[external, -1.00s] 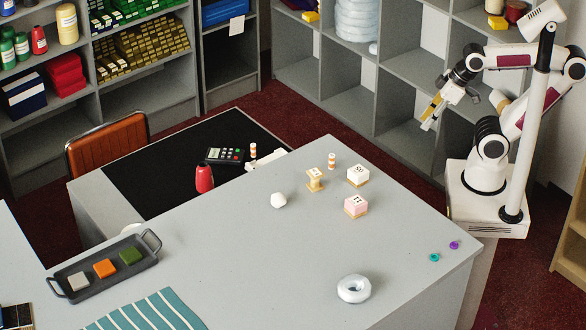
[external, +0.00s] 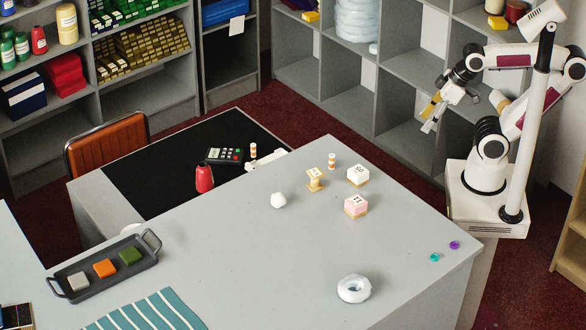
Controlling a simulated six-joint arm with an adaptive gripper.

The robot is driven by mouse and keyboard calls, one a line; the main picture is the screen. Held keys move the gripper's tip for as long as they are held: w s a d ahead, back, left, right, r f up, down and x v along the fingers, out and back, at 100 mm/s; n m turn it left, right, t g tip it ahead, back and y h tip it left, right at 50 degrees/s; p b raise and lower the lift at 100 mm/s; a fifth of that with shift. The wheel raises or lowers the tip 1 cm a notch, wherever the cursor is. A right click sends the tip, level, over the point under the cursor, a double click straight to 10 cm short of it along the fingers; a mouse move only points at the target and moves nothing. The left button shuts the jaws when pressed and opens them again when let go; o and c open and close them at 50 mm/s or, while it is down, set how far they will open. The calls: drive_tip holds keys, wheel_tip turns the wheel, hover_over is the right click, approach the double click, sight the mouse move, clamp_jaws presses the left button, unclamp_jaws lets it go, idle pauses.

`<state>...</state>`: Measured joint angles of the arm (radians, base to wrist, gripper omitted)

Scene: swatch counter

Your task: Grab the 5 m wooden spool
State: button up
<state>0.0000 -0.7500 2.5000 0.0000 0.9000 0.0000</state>
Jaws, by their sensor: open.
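A small wooden spool (external: 315,179) with a pale label on top stands on the grey counter (external: 250,250), towards its far side. The writing on the label is too small to read for sure. My gripper (external: 430,118) hangs in the air at the upper right, well to the right of the spool and higher than the counter. It is open, with nothing between its fingers, and it points down to the left.
Near the spool are a striped orange-white cylinder (external: 332,160), a white-topped block (external: 358,176), a pink block (external: 356,206) and a white faceted lump (external: 279,200). A tray (external: 72,293) sits left. The counter's middle is clear.

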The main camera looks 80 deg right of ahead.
sight(320, 170)
drive_tip(key=shift+w, duration=0.15)
drive_tip(key=w+d+f+n+t, duration=0.15)
drive_tip(key=w+t, duration=0.25)
drive_tip(key=w, duration=1.6)
drive_tip(key=w+a+f+n+y, duration=0.1)
drive_tip(key=w+a+f+y, duration=0.1)
drive_tip(key=a, duration=0.2)
drive_tip(key=w+a+f+n+t+y, duration=0.1)
drive_tip(key=w+a+f+n+y, duration=0.1)
drive_tip(key=a, duration=0.3)
drive_tip(key=w+a+f+n+y, duration=0.2)
drive_tip(key=w+a+y, duration=0.1)
drive_tip(key=w+a, duration=0.1)
drive_tip(key=shift+a+f+t, duration=0.3)
drive_tip(key=shift+a, duration=0.2)
drive_tip(key=shift+s+a+f+n+y, duration=0.1)
drive_tip(key=shift+a+n+y, duration=0.15)
drive_tip(key=shift+a+y, duration=0.15)
drive_tip(key=shift+x, duration=1.25)
